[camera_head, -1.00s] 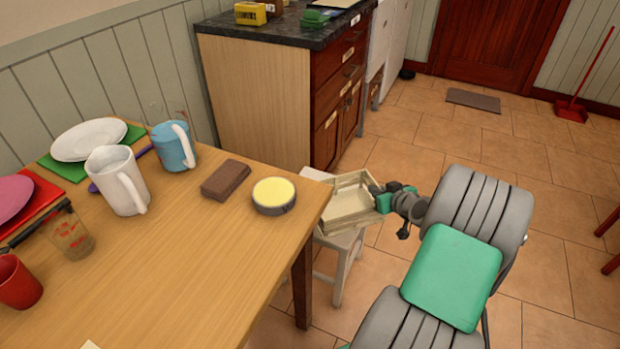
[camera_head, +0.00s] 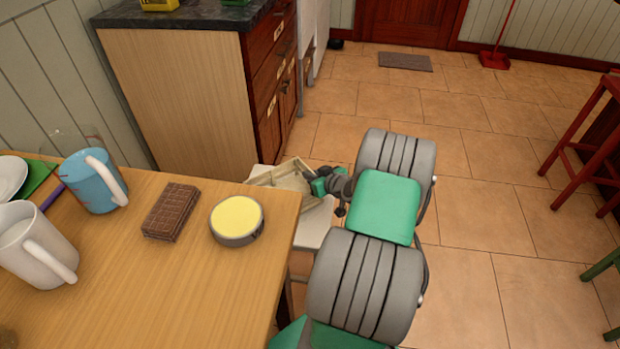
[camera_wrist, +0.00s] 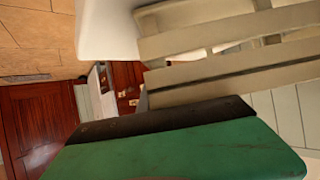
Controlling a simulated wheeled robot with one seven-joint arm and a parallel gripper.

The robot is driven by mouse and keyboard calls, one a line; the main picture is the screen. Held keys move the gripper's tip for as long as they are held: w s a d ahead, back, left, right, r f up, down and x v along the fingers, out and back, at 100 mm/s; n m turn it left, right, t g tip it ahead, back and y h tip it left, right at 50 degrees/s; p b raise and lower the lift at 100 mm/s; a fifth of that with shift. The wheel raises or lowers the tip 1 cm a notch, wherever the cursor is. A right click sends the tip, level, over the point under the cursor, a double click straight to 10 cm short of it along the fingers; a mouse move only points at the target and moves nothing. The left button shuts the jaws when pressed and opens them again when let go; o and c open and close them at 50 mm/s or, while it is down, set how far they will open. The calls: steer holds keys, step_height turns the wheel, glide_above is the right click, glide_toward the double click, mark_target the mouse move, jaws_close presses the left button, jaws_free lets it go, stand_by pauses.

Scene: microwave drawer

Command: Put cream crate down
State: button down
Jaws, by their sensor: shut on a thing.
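The cream crate (camera_head: 287,178) is a slatted box, partly hidden behind the wooden table's right edge and by my gripper. My gripper (camera_head: 314,182) is shut on the crate's right side. In the wrist view, the crate's pale slats (camera_wrist: 235,50) fill the upper right, just beyond the green and black finger. The crate is above a white stool (camera_head: 314,222), close to its seat; I cannot tell whether they touch. In the wrist view, a white surface at the top left (camera_wrist: 105,30) appears beside the slats.
The wooden table (camera_head: 180,290) stands left of the crate, bearing a yellow-topped tin (camera_head: 237,218), a brown bar (camera_head: 171,211), a blue mug (camera_head: 92,182) and a white pitcher (camera_head: 35,245). A cabinet (camera_head: 185,100) stands behind. Open tiled floor (camera_head: 480,200) lies to the right.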

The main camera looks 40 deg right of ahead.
steer(key=shift+f, duration=0.1)
steer(key=shift+f, duration=0.15)
steer(key=c, duration=1.6)
jaws_free()
steer(key=shift+r, duration=0.3)
steer(key=p+v, duration=0.3)
steer(key=v, duration=0.9)
